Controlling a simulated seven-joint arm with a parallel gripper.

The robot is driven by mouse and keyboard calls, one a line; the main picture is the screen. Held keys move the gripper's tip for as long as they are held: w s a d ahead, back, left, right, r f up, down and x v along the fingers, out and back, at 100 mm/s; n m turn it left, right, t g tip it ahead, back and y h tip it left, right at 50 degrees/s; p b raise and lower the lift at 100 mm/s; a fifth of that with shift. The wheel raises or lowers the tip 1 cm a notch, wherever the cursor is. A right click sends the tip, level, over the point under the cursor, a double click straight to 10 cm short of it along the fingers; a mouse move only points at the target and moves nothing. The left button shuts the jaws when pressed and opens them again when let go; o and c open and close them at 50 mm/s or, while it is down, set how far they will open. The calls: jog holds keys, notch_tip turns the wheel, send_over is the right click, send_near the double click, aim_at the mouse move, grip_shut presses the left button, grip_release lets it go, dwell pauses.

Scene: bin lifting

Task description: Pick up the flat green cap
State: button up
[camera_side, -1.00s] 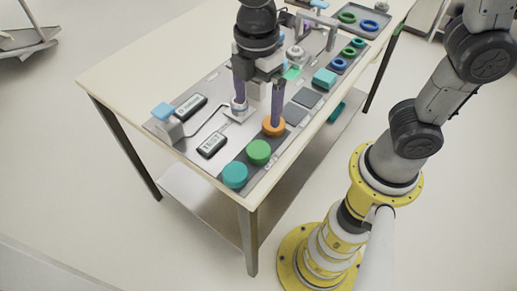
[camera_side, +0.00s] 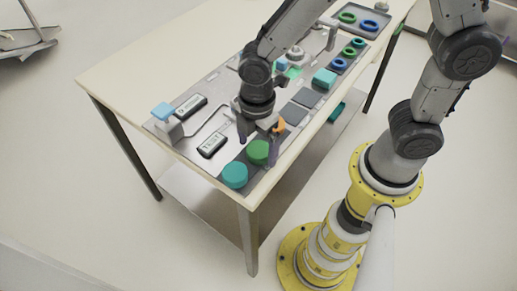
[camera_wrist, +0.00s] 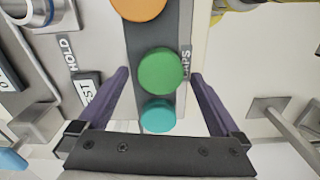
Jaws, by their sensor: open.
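The flat green cap (camera_side: 257,153) lies on the dark strip near the table's front corner, between a teal cap (camera_side: 235,175) and an orange cap (camera_side: 281,126). In the wrist view the green cap (camera_wrist: 162,72) lies between the lines of my two fingers, beyond their bases. My gripper (camera_side: 257,152) is open, with one finger on each side of the green cap in the side view. Its fingers also show in the wrist view (camera_wrist: 158,82). I see nothing held. My gripper partly hides the orange cap in the side view.
A TEST block (camera_side: 212,145) lies left of my gripper. The table's front edge is close on the right.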

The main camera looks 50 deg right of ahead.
jog(key=shift+f, duration=0.2)
jog(key=c, duration=1.3)
jog(key=shift+r, duration=0.15)
